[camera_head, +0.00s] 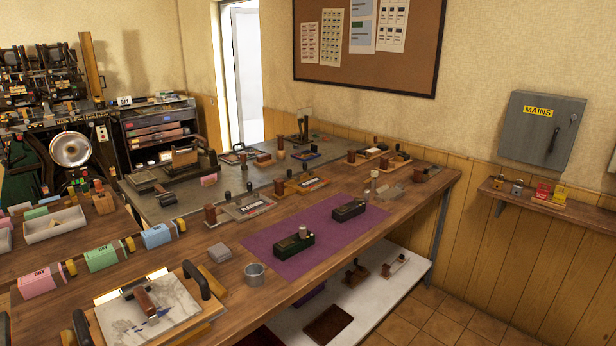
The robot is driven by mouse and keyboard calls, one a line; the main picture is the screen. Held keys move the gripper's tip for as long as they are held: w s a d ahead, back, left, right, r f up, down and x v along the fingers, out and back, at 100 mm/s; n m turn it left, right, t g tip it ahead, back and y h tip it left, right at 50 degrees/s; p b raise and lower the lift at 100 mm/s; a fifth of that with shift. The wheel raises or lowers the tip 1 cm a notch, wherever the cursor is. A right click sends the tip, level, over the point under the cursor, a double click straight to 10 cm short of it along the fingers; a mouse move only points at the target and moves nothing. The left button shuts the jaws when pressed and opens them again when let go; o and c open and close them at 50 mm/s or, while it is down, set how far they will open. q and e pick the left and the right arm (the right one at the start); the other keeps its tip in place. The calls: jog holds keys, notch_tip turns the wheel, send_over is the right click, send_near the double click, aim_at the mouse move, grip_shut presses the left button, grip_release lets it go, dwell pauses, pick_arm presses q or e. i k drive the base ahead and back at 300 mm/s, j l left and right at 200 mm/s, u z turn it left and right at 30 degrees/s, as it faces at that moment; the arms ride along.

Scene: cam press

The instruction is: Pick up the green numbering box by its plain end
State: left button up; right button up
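Two dark green boxes lie on a purple mat (338,232) on the wooden bench. The nearer green box (290,246) has a pale metal knob standing at its right end; its left end looks plain. The farther green box (347,212) lies to the right and behind it, with a small light fitting near its right end. Which of them is the numbering box I cannot tell, as any markings are too small to read. Neither of my grippers shows in this view, and nothing is holding either box.
A grey metal cup (255,273) stands just left of the mat, beside a small grey block stack (220,252). A tray with black handles (150,309) is at the near left. Several rolls and hand stamps crowd the bench. The mat around the boxes is clear.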

aim_at(284, 249)
jog(key=i+j+z, duration=0.1)
jog(key=j+z, duration=1.25)
jog(key=i+l, duration=0.05)
jog(key=l, duration=0.05)
